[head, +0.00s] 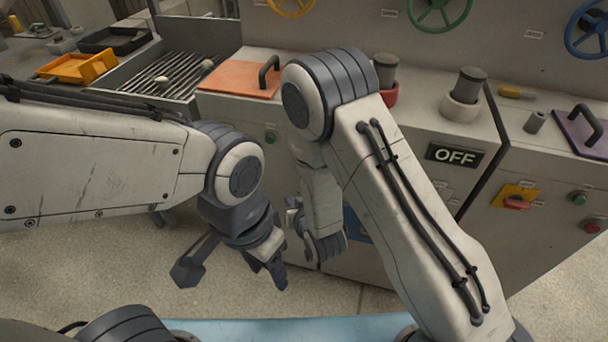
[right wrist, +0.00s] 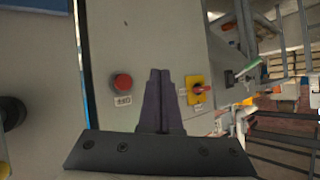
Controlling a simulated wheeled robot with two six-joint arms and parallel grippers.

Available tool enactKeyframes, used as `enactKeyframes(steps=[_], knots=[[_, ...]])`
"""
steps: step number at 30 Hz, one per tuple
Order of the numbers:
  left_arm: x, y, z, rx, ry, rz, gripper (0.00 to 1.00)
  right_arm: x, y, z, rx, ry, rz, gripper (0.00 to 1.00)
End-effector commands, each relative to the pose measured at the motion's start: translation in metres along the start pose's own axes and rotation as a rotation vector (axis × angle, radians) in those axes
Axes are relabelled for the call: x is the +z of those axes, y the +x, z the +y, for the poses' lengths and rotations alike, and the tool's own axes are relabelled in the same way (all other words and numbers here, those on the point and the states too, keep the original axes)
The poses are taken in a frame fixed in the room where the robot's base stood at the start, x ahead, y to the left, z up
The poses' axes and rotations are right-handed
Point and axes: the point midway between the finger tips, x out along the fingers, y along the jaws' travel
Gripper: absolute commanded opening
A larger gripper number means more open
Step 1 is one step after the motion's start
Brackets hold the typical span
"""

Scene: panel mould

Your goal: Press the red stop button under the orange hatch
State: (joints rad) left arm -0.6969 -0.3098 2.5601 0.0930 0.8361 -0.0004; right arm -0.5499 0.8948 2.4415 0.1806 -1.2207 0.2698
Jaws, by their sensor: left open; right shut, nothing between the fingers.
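The orange hatch (head: 238,78), with a dark handle, lies flat on the counter at the back, left of centre. In the right wrist view, a round red button (right wrist: 122,83) with a small label sits on the grey panel front. My right gripper (right wrist: 160,72) is shut and empty, its fingertips to the right of that button in the picture and not covering it. In the head view, my right gripper (head: 294,213) is below the hatch, partly hidden by its own arm. The red button is hidden there. My left gripper (head: 232,276) is open and empty, lower and in front of the panel.
A yellow plate with a red knob (right wrist: 198,90) is right of the right fingertips. Clear floor lies below.

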Motion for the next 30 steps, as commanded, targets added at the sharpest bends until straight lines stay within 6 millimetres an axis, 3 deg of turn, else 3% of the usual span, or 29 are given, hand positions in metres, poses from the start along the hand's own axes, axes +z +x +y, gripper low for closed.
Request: enactKeyframes(steps=[17,30], knots=[[0.0,0.002,0.0,0.0,0.0,0.0,0.5,0.001,0.007,0.007,-0.001,0.009,0.048,0.0],[0.0,-0.008,0.001,0.0,0.0,0.0,0.5,-0.029,0.044,0.036,0.001,0.009,0.048,0.0]])
